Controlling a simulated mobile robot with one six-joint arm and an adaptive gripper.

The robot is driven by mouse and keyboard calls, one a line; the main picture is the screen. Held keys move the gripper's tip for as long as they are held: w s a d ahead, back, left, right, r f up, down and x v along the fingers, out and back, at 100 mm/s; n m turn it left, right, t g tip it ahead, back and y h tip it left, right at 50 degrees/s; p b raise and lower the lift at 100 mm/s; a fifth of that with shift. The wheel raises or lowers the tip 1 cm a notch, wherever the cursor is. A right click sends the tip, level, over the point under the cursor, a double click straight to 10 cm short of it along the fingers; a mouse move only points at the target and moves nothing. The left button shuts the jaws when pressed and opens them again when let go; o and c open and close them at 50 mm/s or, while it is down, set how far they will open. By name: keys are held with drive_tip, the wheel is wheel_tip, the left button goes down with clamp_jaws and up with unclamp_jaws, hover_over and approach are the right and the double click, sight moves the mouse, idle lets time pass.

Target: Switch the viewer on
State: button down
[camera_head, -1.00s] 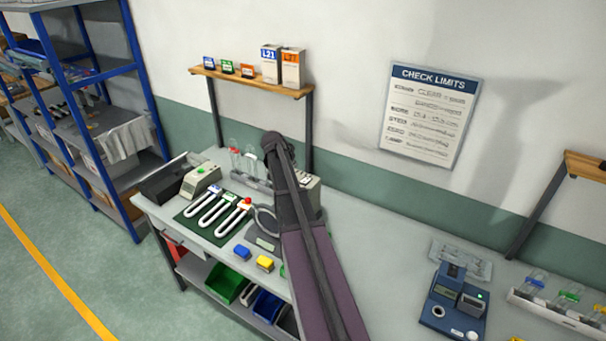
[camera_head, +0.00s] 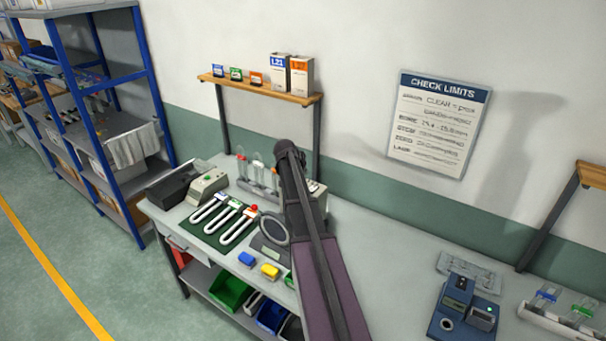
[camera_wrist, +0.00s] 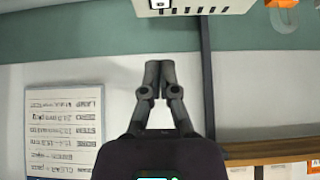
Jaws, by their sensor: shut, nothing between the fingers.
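A dark device with a round lens ring (camera_head: 274,229) stands on the bench, left of my arm; it looks like the viewer, though I cannot be sure. Its switch is too small to make out. A pale box with vent slots (camera_wrist: 205,5) shows at the top edge of the wrist view, with a small black-and-white part on it; in the head view it is mostly behind my arm. My gripper (camera_wrist: 159,64) is shut and empty, its fingers together in front of the wall and apart from the box. In the head view its fingers cannot be made out.
A green mat with several white U-shaped tubes (camera_head: 238,230) and a beige box with a green button (camera_head: 208,187) lie left on the bench. Glass tubes (camera_head: 258,172) stand in a rack behind. A blue device (camera_head: 464,306) sits at right. The bench between is clear.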

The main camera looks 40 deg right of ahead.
drive_tip(key=b, duration=0.6)
hover_over(312, 188)
drive_tip(key=a, duration=0.2)
drive_tip(key=f, duration=0.6)
drive_tip(key=shift+s+d+f, duration=0.2)
drive_tip(key=shift+s+d, duration=0.05)
drive_tip(key=shift+s, duration=0.15)
drive_tip(key=shift+s+a+f+b, duration=0.1)
drive_tip(key=shift+a+f+b, duration=0.05)
drive_tip(key=shift+f+b, duration=0.8)
drive_tip(key=shift+a+f+b, duration=0.1)
drive_tip(key=shift+f+b, duration=0.7)
drive_tip(key=shift+f, duration=0.1)
